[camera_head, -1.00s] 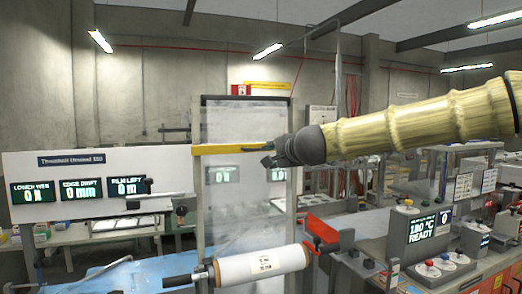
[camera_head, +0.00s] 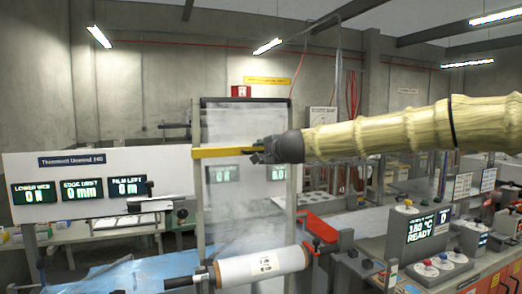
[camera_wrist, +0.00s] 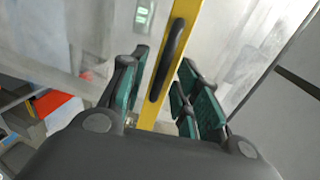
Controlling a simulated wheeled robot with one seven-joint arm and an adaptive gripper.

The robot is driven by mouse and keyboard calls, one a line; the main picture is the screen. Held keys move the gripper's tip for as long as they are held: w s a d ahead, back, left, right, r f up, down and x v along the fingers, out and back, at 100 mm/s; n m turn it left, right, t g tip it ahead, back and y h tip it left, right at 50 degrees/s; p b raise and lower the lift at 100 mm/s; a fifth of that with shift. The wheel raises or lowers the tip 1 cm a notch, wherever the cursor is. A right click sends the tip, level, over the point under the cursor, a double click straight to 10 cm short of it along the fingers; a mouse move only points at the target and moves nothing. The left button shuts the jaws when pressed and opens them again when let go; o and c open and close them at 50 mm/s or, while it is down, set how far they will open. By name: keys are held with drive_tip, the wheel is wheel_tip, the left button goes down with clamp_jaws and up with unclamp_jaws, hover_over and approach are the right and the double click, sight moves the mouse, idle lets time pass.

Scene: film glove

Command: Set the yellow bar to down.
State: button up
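The yellow bar (camera_head: 220,152) lies level across the upper part of the clear film frame in the head view. It also shows in the wrist view (camera_wrist: 181,40), with a dark handle (camera_wrist: 168,60) along it. My gripper (camera_head: 258,153) is at the bar's right end in the head view. In the wrist view the green-padded fingers of my gripper (camera_wrist: 160,92) are spread, one set on each side of the bar and handle, with visible gaps. The fingertips' exact depth relative to the handle cannot be told.
A film roll (camera_head: 262,265) lies below the clear film (camera_head: 245,130). A white display panel (camera_head: 90,185) stands left. A control box (camera_head: 415,230) with a readout and knobs stands right. A red part (camera_head: 320,228) juts out at mid right, below my arm.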

drive_tip(key=shift+x, duration=0.9)
clamp_jaws()
